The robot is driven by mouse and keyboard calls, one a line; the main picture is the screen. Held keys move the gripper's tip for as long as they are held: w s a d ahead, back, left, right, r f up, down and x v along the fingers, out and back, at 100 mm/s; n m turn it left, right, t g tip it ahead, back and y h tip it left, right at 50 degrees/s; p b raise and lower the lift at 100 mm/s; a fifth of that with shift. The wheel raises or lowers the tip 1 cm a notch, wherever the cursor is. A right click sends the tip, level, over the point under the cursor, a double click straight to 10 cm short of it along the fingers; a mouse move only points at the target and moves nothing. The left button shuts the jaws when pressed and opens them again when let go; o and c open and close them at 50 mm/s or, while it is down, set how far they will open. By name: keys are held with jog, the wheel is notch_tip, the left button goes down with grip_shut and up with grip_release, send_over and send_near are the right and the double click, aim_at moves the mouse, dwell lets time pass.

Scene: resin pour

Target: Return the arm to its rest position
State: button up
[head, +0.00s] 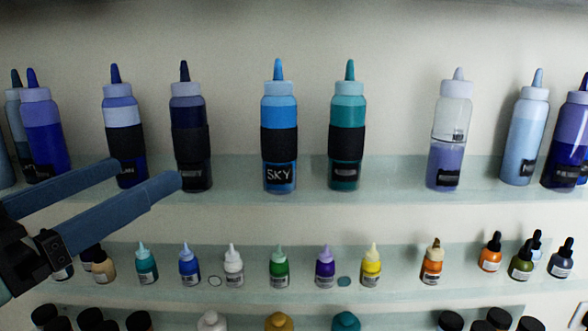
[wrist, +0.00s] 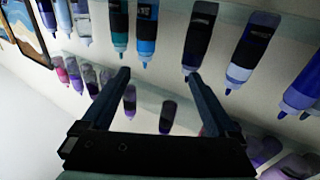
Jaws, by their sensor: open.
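My gripper (head: 150,171) reaches in from the left in the head view, its two long blue-grey fingers spread apart. It also shows in the wrist view (wrist: 158,75), where the gap between the fingers is empty. The fingertips appear in front of the upper shelf, by a dark blue bottle with a black band (head: 125,110) and a navy bottle (head: 188,115). I cannot tell whether the fingers touch either bottle. A sky blue bottle labelled SKY (head: 279,113) and a teal bottle (head: 347,112) stand upright to the right, apart from the gripper.
The upper shelf (head: 390,185) also holds a part-clear bottle (head: 447,165) and a pale blue bottle (head: 522,140). Several small dropper bottles stand on the shelf below (head: 310,285), with dark-capped jars lower down. The wrist view is upside down and shows a picture (wrist: 24,25) at its upper left.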

jog(key=w+d+r+n+t+y+b, duration=0.25)
jog(key=w+d+t+y, duration=0.2)
jog(key=d, duration=0.25)
jog(key=s+d+r+n+t+y, duration=0.2)
jog(key=s+d+r+t+y, duration=0.1)
jog(key=s+d+r+t, duration=0.2)
jog(key=s+d+t+b, duration=0.1)
jog(key=s+d, duration=0.1)
jog(key=d, duration=0.1)
jog(key=shift+s+d+r+y, duration=0.25)
jog(key=shift+r+y, duration=0.1)
jog(key=shift+r, duration=0.05)
jog(key=shift+n, duration=0.25)
